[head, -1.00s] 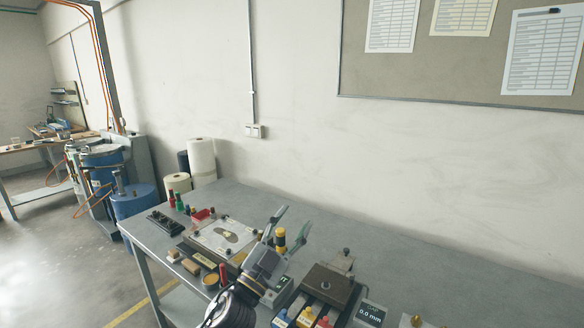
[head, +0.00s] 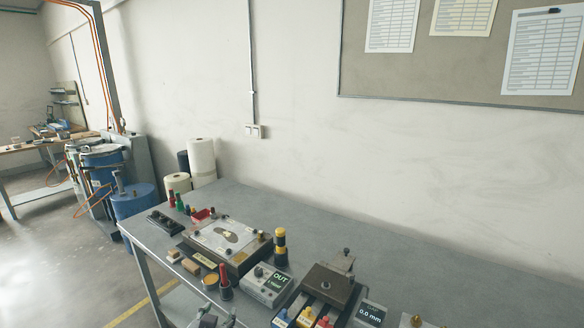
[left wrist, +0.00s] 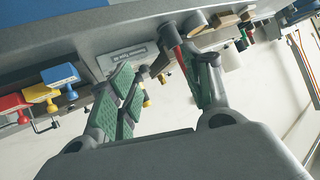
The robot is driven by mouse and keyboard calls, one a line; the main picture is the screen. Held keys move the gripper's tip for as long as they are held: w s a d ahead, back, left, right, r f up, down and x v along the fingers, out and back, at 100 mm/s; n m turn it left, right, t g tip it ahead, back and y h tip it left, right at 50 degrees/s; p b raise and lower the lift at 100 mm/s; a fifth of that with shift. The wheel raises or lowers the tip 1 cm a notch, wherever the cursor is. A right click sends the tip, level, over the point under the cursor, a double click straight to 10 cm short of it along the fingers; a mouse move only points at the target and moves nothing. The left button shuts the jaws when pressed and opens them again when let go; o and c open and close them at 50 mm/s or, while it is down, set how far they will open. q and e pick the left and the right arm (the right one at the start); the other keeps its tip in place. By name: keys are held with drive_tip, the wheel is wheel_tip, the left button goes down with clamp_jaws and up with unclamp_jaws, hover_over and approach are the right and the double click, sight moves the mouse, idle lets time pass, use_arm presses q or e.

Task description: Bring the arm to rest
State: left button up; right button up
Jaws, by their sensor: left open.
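My left gripper (head: 217,319) shows only by its tips at the bottom edge of the head view, in front of the bench. In the left wrist view my left gripper (left wrist: 165,80) has its two green-padded fingers spread apart, with nothing held between them. The rest of the left arm is out of the head view. My right gripper is in neither view.
The bench's back strip is clear.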

use_arm(q)
drive_tip(key=s+a+f+g, duration=0.2)
drive_tip(key=s+f+g, duration=0.3)
drive_tip(key=s, duration=0.4)
drive_tip(key=s+a+f+g, duration=0.1)
drive_tip(key=s+f+g, duration=0.2)
drive_tip(key=s+f, duration=0.45)
drive_tip(key=s+f+g, duration=0.1)
drive_tip(key=s+f, duration=0.2)
drive_tip(key=f, duration=1.3)
drive_tip(key=s+f+g, duration=0.1)
drive_tip(key=s+f, duration=0.1)
drive_tip(key=f, duration=1.5)
drive_tip(key=s+a+f, duration=0.2)
drive_tip(key=s+f, duration=0.7)
drive_tip(key=s, duration=0.2)
drive_tip(key=s+a+f+g, duration=0.1)
drive_tip(key=s+a+f, duration=0.1)
drive_tip(key=s+f, duration=0.7)
drive_tip(key=shift+s+a+f, duration=0.15)
drive_tip(key=shift+s+f, duration=0.1)
drive_tip(key=shift+s, duration=0.75)
